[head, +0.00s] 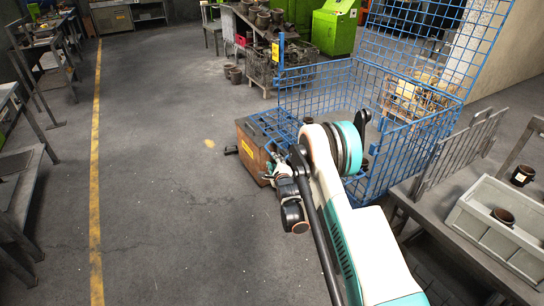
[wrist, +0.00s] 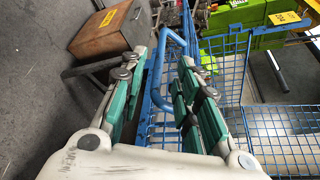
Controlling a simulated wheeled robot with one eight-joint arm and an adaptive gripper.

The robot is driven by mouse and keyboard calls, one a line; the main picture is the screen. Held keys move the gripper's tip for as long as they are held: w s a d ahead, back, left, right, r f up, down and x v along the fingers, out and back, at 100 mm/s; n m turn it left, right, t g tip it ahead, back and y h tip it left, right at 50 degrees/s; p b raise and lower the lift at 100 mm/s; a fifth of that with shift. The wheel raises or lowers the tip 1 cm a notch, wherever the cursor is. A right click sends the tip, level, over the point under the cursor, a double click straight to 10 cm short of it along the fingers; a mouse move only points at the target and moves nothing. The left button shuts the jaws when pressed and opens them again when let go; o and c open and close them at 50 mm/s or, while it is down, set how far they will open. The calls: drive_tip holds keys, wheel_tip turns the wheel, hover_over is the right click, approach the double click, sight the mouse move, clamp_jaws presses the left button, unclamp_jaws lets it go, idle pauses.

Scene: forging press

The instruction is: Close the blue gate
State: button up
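The blue gate is a wire-mesh panel on a blue cage (head: 318,88); in the wrist view its blue bar handle (wrist: 157,75) rises between my fingers. My gripper (wrist: 160,68) is open, with one teal finger pad on each side of the handle. I see gaps beside the handle and cannot make out firm contact. In the head view my gripper (head: 284,180) is low at the near left of the cage, beside a brown box. My arm hides part of the cage and the handle there.
The brown box (head: 252,152) stands on the floor left of my gripper; it also shows in the wrist view (wrist: 110,30). A bench with a grey bin (head: 490,225) is at the right. Open floor with a yellow line (head: 95,150) lies to the left.

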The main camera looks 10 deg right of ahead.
drive_tip(key=b+x, duration=0.2)
drive_tip(key=x, duration=0.5)
drive_tip(key=shift+w, duration=0.1)
drive_tip(key=shift+c, duration=0.6)
clamp_jaws()
